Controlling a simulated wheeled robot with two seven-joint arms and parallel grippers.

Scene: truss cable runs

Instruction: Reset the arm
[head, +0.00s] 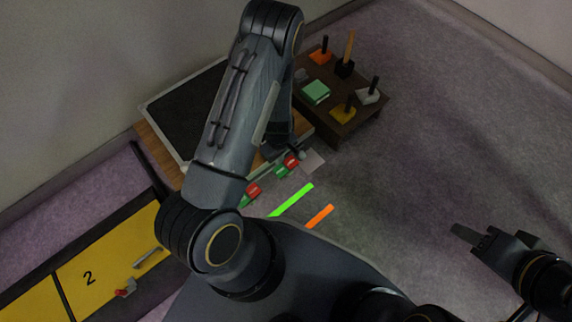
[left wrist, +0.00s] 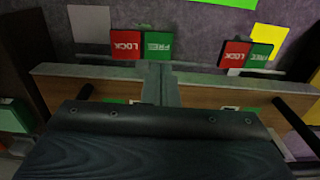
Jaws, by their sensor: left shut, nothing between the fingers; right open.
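My left arm (head: 235,130) rises in the middle of the head view, bends at the top and reaches down behind itself. Its gripper is mostly hidden there by the arm. In the left wrist view, the left gripper's grey fingers (left wrist: 160,84) are together with nothing between them, over the wooden edge near the red and green LOCK/FREE labels (left wrist: 142,45). I cannot tell whether they touch the edge. My right gripper (head: 482,238) is open and empty over the carpet at the lower right of the head view.
A wooden table (head: 153,142) with a black panel (head: 185,110) stands behind my left arm. A dark stand (head: 348,128) holds several coloured blocks and posts. A yellow cabinet (head: 90,255) marked 2 is at lower left. The carpet (head: 440,130) on the right is clear.

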